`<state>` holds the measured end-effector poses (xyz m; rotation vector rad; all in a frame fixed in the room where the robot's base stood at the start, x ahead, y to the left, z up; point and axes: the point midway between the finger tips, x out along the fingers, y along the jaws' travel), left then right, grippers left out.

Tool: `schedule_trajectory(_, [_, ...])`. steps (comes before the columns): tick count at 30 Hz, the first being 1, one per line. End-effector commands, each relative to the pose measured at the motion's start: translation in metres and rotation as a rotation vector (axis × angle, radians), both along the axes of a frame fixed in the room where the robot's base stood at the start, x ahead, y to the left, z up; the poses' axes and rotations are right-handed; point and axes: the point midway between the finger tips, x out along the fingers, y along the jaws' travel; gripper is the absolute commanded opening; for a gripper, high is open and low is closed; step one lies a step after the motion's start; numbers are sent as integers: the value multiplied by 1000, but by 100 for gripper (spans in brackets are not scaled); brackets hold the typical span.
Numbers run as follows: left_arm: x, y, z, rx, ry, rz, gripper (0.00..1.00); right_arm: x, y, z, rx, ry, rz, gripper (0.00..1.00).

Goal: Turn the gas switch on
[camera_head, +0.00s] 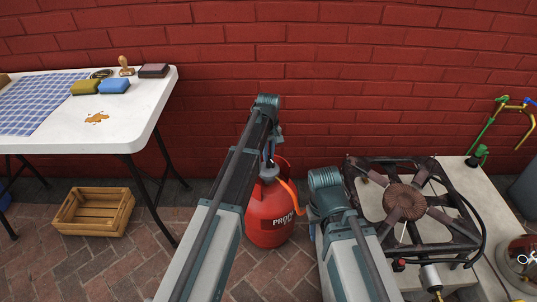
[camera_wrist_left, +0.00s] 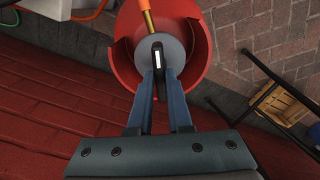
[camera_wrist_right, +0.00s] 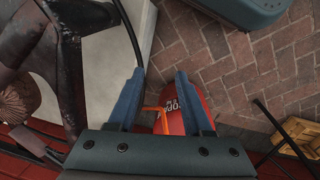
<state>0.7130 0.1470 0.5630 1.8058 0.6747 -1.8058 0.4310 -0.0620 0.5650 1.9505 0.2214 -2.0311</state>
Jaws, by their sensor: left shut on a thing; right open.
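The red gas cylinder (camera_head: 268,222) stands on the brick floor between the table and the burner. In the left wrist view its open red collar (camera_wrist_left: 203,35) surrounds a grey round regulator (camera_wrist_left: 178,50) with an orange hose (camera_wrist_left: 147,20). The gas switch (camera_wrist_left: 157,50), a dark lever with a white mark, sits on the regulator. My left gripper (camera_wrist_left: 158,72) is shut on the gas switch from above. My right gripper (camera_wrist_right: 160,75) is open and empty, and the cylinder (camera_wrist_right: 176,103) shows beyond its fingers. The right fingers are hidden in the head view.
A cast-iron burner (camera_head: 405,203) stands on a pale slab (camera_head: 485,190) at the right, with a black hose beside it. A white table (camera_head: 140,120) with a cloth and sponges is at the left. A wooden crate (camera_head: 93,228) lies below it. A red brick wall (camera_head: 330,60) closes the back.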

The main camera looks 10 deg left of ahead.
Motion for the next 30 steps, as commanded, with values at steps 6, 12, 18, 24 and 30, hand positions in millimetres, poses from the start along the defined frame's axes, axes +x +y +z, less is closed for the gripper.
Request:
schedule_trajectory(6, [0, 0, 0, 0, 0, 130, 0, 0, 0, 0, 0, 0, 0, 50])
schedule_trajectory(12, [0, 0, 0, 0, 0, 206, 0, 0, 0, 0, 0, 0, 0, 50])
schedule_trajectory(18, [0, 0, 0, 0, 0, 241, 0, 0, 0, 0, 0, 0, 0, 50])
schedule_trajectory(24, [0, 0, 0, 0, 0, 249, 0, 0, 0, 0, 0, 0, 0, 50])
schedule_trajectory(30, [0, 0, 0, 0, 0, 248, 0, 0, 0, 0, 0, 0, 0, 50])
